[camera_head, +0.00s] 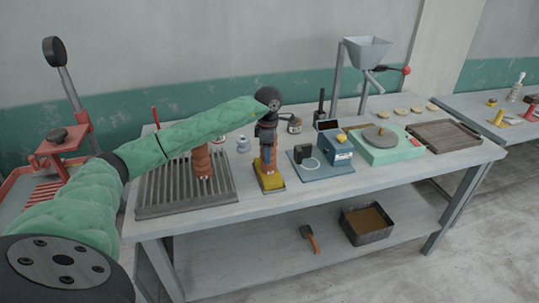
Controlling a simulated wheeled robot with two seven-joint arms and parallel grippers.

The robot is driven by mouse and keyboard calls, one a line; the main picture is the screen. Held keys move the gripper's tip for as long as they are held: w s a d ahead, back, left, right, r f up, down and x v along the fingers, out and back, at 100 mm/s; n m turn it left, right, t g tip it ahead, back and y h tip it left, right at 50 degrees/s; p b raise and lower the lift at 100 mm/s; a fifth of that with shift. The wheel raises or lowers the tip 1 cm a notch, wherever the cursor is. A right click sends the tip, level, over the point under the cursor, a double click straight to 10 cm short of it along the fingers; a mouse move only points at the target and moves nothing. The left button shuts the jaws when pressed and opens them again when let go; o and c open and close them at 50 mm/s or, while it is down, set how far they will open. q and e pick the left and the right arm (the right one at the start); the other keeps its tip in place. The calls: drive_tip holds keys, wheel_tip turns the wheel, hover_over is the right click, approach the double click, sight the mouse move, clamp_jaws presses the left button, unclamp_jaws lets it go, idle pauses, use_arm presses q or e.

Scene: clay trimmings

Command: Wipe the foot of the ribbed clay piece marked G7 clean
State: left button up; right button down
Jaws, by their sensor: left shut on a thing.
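My left gripper (267,145) reaches down from the end of the green-sleeved arm and is shut on a reddish-brown clay piece (268,156). The piece is upright, with its lower end at a yellow pad (271,182) on the table; I cannot tell whether it presses on it. The fingers hide part of the piece. Another reddish-brown ribbed piece (201,160) stands on the slatted grey rack (184,198), partly behind my arm. No G7 mark is readable on either piece. My right gripper is not in view.
To the right on the table (330,193) are a blue device (335,150), a green machine with a round plate (385,145), a wooden tray (443,137) and a hopper stand (366,52). A dark bin (367,225) and a brush (309,236) lie on the lower shelf.

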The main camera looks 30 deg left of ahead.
use_arm(q)
drive_tip(key=shift+w+a+b, duration=0.75)
drive_tip(key=shift+w+a, duration=0.7)
drive_tip(key=shift+a, duration=0.25)
drive_tip(key=shift+s+d, duration=1.3)
drive_tip(key=shift+d, duration=0.25)
drive_tip(key=shift+s+d, duration=1.3)
drive_tip(key=shift+d, duration=0.2)
drive_tip(key=shift+w+b, duration=0.1)
drive_tip(key=shift+b, duration=0.2)
drive_tip(key=shift+w+a+b, duration=0.5)
drive_tip(key=shift+w+a, duration=0.55)
drive_tip(key=shift+a, duration=0.25)
drive_tip(key=shift+w+a+b, duration=0.5)
drive_tip(key=shift+w+a, duration=0.55)
drive_tip(key=shift+a, duration=0.25)
drive_tip(key=shift+w+a, duration=0.3)
drive_tip(key=shift+a, duration=0.25)
drive_tip(key=shift+f+b, duration=0.15)
drive_tip(key=shift+b, duration=0.2)
